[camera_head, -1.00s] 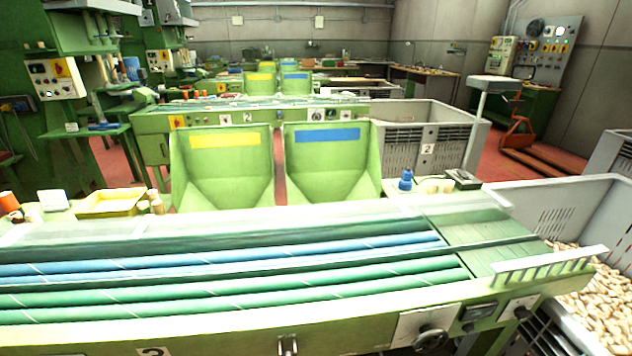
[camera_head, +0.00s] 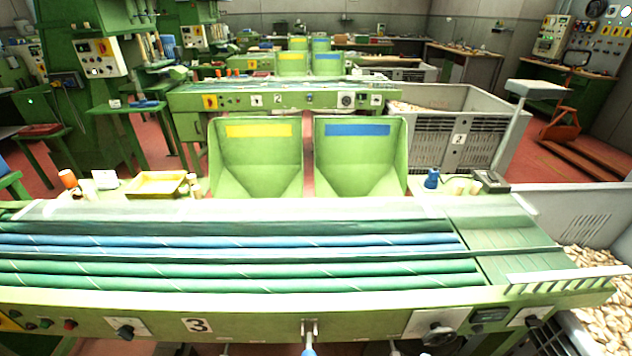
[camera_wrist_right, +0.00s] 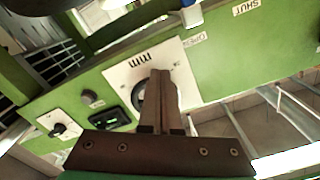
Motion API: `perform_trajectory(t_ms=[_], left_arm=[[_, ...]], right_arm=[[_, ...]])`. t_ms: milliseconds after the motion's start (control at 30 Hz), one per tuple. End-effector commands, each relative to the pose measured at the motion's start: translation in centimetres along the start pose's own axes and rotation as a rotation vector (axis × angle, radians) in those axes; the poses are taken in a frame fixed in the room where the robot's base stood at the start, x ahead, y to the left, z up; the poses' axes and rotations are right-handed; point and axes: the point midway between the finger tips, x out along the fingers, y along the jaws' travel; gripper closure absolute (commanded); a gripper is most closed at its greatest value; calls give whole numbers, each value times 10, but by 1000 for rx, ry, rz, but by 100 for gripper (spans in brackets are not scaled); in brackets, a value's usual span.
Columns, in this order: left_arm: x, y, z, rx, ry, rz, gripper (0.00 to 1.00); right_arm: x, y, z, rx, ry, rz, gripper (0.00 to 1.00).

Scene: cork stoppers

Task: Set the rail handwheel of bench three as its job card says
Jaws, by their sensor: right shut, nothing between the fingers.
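Bench three (camera_head: 150,312) fills the front of the head view, with a "3" plate (camera_head: 197,325) on its green front panel. A dark handwheel (camera_head: 438,334) sits on a white plate at the right of that panel. In the right wrist view the handwheel (camera_wrist_right: 140,96) is partly hidden behind my right gripper (camera_wrist_right: 161,74). The fingers are together and empty, in front of the wheel in that picture; I cannot tell whether they touch it. My left gripper is in neither view. I cannot make out a readable job card.
A small display (camera_head: 489,315) and a dark knob (camera_head: 533,321) sit right of the handwheel. A lever (camera_head: 309,330) stands at the panel's middle, and another knob (camera_head: 125,331) further left. A grey crate of corks (camera_head: 591,222) stands at the right.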

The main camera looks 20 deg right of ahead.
Motion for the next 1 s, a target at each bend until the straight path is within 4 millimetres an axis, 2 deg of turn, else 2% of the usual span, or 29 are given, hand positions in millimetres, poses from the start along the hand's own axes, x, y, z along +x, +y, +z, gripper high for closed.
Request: perform_trajectory(t_ms=[100, 233, 1000], left_arm=[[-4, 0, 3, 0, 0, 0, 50], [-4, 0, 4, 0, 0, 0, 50], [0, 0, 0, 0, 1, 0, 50]], right_arm=[[12, 0, 1, 0, 1, -1, 100], [18, 0, 0, 0, 0, 0, 100], [18, 0, -5, 0, 1, 1, 100]])
